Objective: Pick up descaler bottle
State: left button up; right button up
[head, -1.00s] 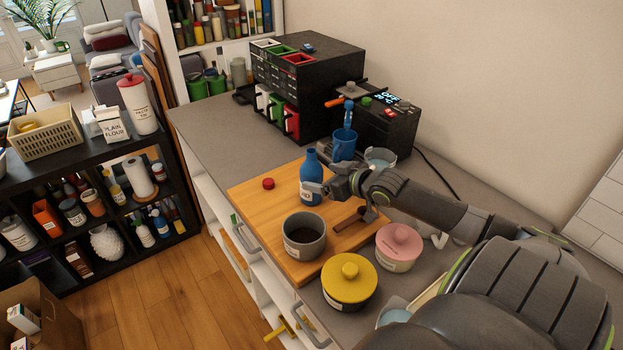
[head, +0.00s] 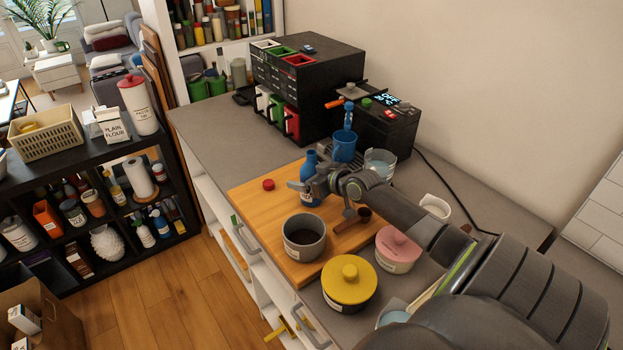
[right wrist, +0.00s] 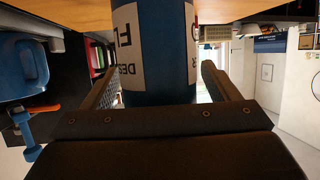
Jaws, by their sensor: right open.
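The descaler bottle (head: 310,162) is blue with a white label and stands upright on the wooden board (head: 262,216), its cap off. My right gripper (head: 302,186) is open at the bottle and partly hides its body in the head view. In the right wrist view, which is upside down, the bottle (right wrist: 152,45) stands between the two open fingers (right wrist: 160,85), with a gap showing on its right side. Whether a finger touches it cannot be told. My left gripper is not in view.
A red cap (head: 268,184) lies on the board left of the bottle. A grey pot (head: 304,238) stands in front. A wooden-handled tool (head: 352,222) lies under my right arm. A blue cup (head: 344,146) stands behind at the coffee machine (head: 388,125).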

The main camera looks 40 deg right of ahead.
jog(key=shift+c, duration=0.4)
jog(key=c, duration=1.2)
